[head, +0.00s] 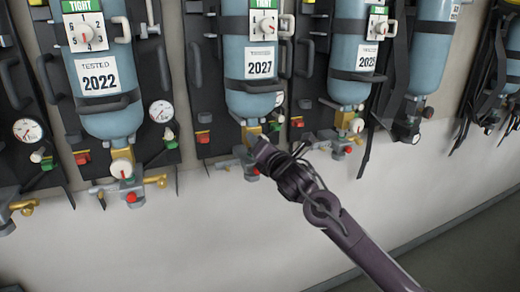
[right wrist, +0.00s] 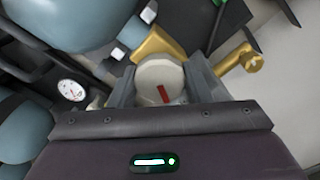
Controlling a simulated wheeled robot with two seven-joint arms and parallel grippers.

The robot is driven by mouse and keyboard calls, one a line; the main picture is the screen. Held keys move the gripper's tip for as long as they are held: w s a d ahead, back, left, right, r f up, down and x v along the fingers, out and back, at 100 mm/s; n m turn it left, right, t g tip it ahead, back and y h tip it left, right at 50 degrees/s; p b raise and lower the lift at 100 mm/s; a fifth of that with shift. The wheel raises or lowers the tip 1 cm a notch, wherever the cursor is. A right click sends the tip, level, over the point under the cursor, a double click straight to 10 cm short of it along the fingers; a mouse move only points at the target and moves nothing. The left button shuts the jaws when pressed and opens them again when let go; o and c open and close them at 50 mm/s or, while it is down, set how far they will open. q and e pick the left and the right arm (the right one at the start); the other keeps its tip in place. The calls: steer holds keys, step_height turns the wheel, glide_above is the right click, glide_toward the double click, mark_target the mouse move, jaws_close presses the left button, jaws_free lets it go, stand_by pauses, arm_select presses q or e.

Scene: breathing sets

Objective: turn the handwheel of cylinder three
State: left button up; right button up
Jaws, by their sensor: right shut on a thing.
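The blue cylinder tagged TESTED 2027 (head: 249,100) hangs on the wall in the middle of the head view, valve end down. My right gripper (head: 254,146) is at its valve, and its body hides the handwheel there. In the right wrist view, the round cream handwheel (right wrist: 158,76) with a red mark sits between the two grey fingers of my right gripper (right wrist: 162,84). The fingers are shut on its rim from both sides. I cannot read a cylinder number three in either view. My left gripper is not in view.
A blue cylinder tagged 2022 (head: 100,110) hangs at left with its own cream handwheel (head: 121,168). Another tagged cylinder (head: 350,50) hangs to the right. A brass outlet (right wrist: 240,62) sits close beside the fingers. The wall below (head: 200,240) is clear.

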steer(key=shift+f+m, duration=0.1)
steer(key=shift+m, duration=0.5)
steer(key=o, duration=1)
steer(key=b+v, duration=0.3)
steer(key=v, duration=0.4)
steer(key=shift+s+d+b, duration=0.15)
steer(key=shift+s+b, duration=0.15)
steer(key=shift+s, duration=0.05)
